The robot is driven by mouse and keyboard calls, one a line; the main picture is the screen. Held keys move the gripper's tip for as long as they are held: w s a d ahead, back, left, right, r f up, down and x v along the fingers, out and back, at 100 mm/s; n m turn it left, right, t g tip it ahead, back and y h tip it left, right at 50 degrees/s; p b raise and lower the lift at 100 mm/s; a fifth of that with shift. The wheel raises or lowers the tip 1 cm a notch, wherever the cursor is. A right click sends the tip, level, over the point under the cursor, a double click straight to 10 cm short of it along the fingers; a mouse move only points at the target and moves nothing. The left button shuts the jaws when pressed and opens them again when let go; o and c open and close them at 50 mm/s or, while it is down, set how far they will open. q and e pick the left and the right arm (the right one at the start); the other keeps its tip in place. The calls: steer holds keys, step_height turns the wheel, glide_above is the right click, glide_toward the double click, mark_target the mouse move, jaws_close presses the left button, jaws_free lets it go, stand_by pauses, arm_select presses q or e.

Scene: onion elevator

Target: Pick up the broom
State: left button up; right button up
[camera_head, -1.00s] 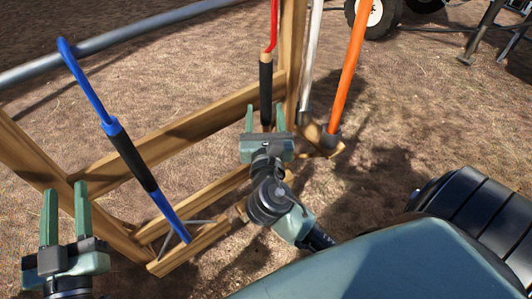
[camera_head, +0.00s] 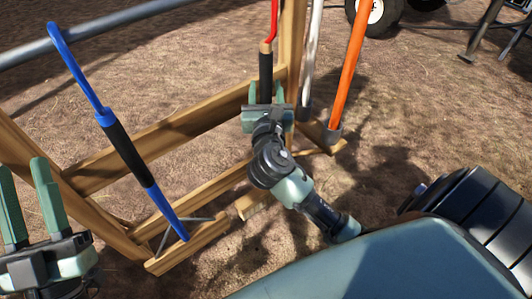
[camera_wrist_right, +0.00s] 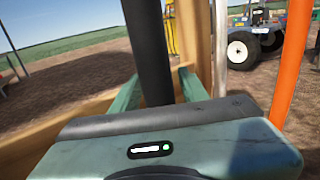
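Several long handles stand in a wooden rack, and no broom head shows, so I cannot tell which is the broom. One handle is red with a black grip (camera_head: 266,66); the grip also shows in the right wrist view (camera_wrist_right: 148,45). My right gripper (camera_head: 267,92) is open, its fingers apart on either side of this black grip; they also show in the right wrist view (camera_wrist_right: 160,88). A blue handle with a black grip (camera_head: 127,150) leans at the left. A white handle (camera_head: 312,55) and an orange handle (camera_head: 347,75) stand to the right. My left gripper (camera_head: 30,190) is open and empty at the lower left.
The wooden rack (camera_head: 165,142) has crossbars and a low foot rail close to both grippers. A grey metal pipe (camera_head: 130,32) runs behind it. Bare dry ground lies to the right. A wheeled vehicle (camera_head: 375,15) stands farther back.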

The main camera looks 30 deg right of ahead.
jaws_close()
stand_by(1.2)
